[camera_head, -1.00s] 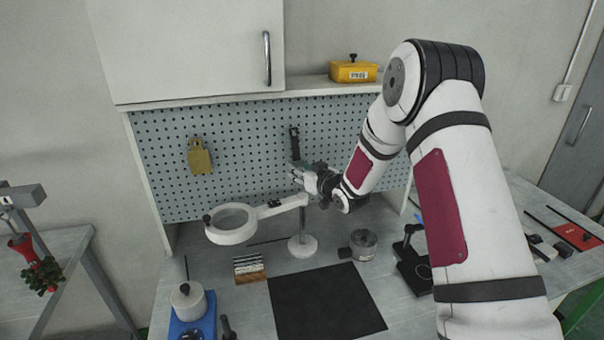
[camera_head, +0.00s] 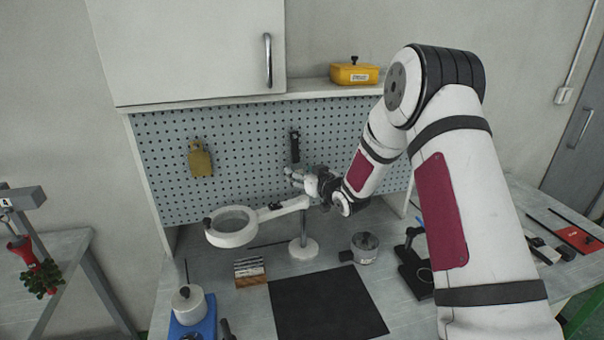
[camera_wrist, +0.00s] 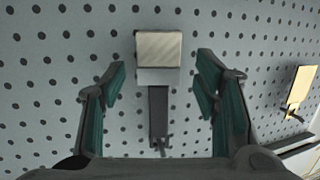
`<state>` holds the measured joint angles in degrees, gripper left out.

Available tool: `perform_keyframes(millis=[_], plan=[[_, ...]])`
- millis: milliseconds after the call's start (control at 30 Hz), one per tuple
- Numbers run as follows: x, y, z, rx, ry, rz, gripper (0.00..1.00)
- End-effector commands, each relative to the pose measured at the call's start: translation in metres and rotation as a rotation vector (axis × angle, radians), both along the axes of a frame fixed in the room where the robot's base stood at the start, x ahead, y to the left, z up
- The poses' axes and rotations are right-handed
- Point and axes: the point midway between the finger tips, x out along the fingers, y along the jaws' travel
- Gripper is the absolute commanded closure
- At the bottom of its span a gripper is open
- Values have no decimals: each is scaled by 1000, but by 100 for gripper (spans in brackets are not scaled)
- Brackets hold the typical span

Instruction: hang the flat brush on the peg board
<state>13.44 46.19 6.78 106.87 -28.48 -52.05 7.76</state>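The flat brush (camera_wrist: 158,60) shows in the wrist view against the peg board (camera_wrist: 50,40). It has pale bristles, a grey ferrule and a black handle, with a small hook at the handle's end. In the head view its dark handle (camera_head: 295,147) is upright on the peg board (camera_head: 240,140), handle end up; its lower part is hard to make out. My gripper (camera_wrist: 160,80) is open, with its green-padded fingers on either side of the brush and apart from it. In the head view my gripper (camera_head: 289,178) is just below the handle.
A brass-coloured tool (camera_head: 200,160) hangs at the board's left. A white ring lamp (camera_head: 232,226) on a stand is just below my gripper. A round metal tin (camera_head: 365,248), a black mat (camera_head: 325,303) and a striped block (camera_head: 249,271) are on the bench. A yellow box (camera_head: 354,73) sits on the shelf.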

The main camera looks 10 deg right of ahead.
Motion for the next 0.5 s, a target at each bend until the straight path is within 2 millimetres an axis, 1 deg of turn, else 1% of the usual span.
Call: perform_keyframes(millis=[333,433,500], plan=[[-3,-1,0,0,1,0,39],[-11,-4,2,0,1,-1,39],[-21,-7,4,-1,2,-2,39]])
